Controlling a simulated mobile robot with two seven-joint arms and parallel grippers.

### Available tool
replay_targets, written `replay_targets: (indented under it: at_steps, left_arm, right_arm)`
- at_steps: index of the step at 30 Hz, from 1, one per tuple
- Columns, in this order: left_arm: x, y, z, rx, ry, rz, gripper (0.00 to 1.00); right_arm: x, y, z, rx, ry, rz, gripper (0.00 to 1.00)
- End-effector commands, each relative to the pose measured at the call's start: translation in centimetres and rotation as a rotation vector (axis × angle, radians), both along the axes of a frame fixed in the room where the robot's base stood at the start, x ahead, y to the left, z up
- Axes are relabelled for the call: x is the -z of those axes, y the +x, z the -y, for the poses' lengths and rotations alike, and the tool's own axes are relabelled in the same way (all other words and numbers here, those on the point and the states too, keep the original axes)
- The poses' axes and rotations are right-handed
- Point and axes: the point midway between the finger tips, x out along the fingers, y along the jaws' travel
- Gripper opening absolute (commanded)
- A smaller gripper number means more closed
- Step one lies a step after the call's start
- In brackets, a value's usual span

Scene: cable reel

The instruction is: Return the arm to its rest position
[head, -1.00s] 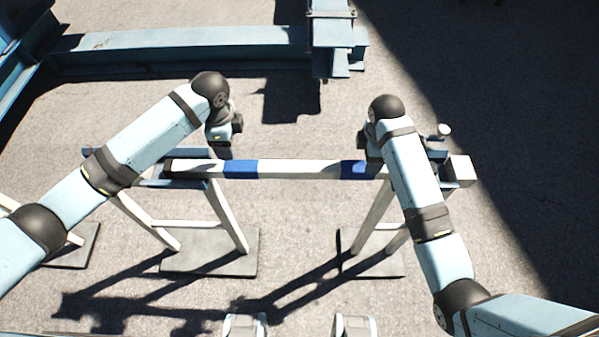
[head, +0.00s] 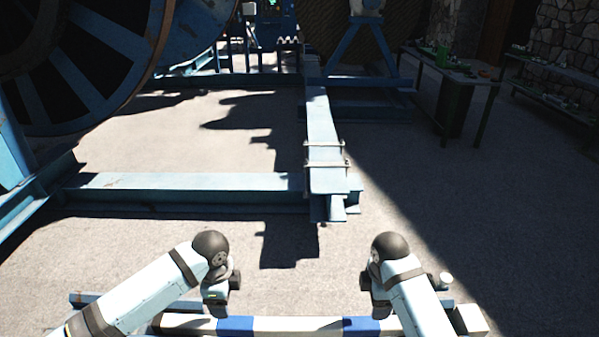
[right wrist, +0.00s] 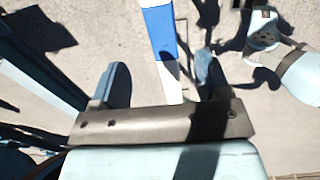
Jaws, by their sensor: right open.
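My left arm comes in from the left in the head view, and its gripper (head: 218,297) is over the left part of a white and blue striped bar. Its fingers are too hidden to read. My right arm comes in from the right, with its wrist over the bar's right part. In the right wrist view my right gripper (right wrist: 163,62) is open, one finger on each side of the picture of the bar (right wrist: 160,28). I cannot tell how far above the bar the fingers are. The bar (head: 285,326) lies level along the bottom of the head view.
A blue steel beam (head: 190,185) lies on the ground ahead, joining a long beam (head: 325,150) that runs away from me. A large cable reel (head: 75,60) stands at the upper left. A workbench (head: 455,75) is at the upper right. Open ground (head: 420,200) lies right of the beam.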

Motion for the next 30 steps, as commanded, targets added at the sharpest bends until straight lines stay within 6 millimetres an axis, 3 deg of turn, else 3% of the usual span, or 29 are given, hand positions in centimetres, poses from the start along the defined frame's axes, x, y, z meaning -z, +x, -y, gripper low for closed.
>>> replay_targets:
  at_steps: [5, 10, 16, 23, 30]
  left_arm:
    - [2.1, -1.9, 2.0, -0.072, -0.095, 0.042, 0.70]
    - [5.2, -5.4, 5.4, -0.271, -0.304, 0.143, 0.70]
    - [7.1, -9.4, 6.7, -0.545, -0.518, 0.259, 0.70]
    - [7.9, -15.4, 4.4, -0.890, -0.716, 0.410, 0.70]
    - [7.4, -21.5, -0.1, -1.130, -0.821, 0.566, 0.70]
  right_arm:
    - [2.4, -1.5, 0.1, 0.098, 0.031, 0.061, 0.70]
    - [6.4, -4.9, 0.2, 0.328, 0.123, 0.205, 0.70]
    - [9.2, -9.4, 0.5, 0.596, 0.270, 0.361, 0.70]
    - [9.7, -16.0, 1.1, 0.898, 0.503, 0.514, 0.70]
    - [7.7, -21.9, 1.6, 1.121, 0.751, 0.605, 0.70]
